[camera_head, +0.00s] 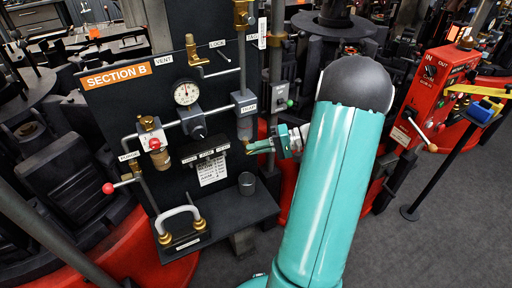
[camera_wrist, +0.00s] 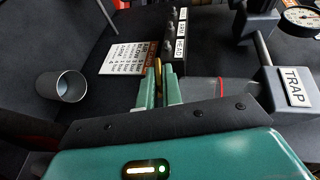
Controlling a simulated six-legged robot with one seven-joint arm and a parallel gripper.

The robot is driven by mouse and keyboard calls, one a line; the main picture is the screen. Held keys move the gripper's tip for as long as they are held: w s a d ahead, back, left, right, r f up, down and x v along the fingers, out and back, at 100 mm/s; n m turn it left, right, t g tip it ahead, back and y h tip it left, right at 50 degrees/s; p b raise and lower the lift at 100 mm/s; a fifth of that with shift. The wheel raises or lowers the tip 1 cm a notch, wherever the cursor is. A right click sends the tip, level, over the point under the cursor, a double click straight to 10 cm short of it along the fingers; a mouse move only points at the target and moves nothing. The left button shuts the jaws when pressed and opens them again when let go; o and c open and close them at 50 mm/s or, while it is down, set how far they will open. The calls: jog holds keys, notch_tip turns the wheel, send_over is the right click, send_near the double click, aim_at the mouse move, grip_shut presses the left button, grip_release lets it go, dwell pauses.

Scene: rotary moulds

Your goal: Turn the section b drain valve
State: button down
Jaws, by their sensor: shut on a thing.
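The Section B panel (camera_head: 115,110) is a dark board with an orange "SECTION B" sign (camera_head: 117,76). A grey block labelled TRAP (camera_head: 245,104) sits on its right side, and it also shows in the wrist view (camera_wrist: 288,88). Below the trap hangs a small brass valve (camera_head: 245,130); no drain label is readable. My gripper (camera_head: 257,147) comes in from the right, just below that brass part. In the wrist view its two green fingers (camera_wrist: 159,84) are shut on a thin brass lever (camera_wrist: 158,67). The fingers hide part of the lever.
A grey cup (camera_head: 246,183) stands on the ledge below, left of my fingers in the wrist view (camera_wrist: 62,86). A gauge (camera_head: 186,94), a red-knobbed lever (camera_head: 109,188) and a printed card (camera_head: 212,170) are on the panel. A red control box (camera_head: 432,90) stands right.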

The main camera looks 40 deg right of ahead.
jog(key=t+y, duration=0.1)
jog(key=m+t+y, duration=0.1)
jog(key=shift+d+f+y, duration=0.1)
jog(key=shift+f+y, duration=0.15)
jog(key=shift+y, duration=0.05)
dwell(0.3)
jog(key=c, duration=1.6)
grip_release()
jog(key=shift+o, duration=0.2)
jog(key=shift+s, duration=0.1)
jog(key=v, duration=1.3)
jog(key=shift+d+f, duration=0.25)
jog(key=shift+d, duration=0.05)
jog(key=shift+s, duration=0.15)
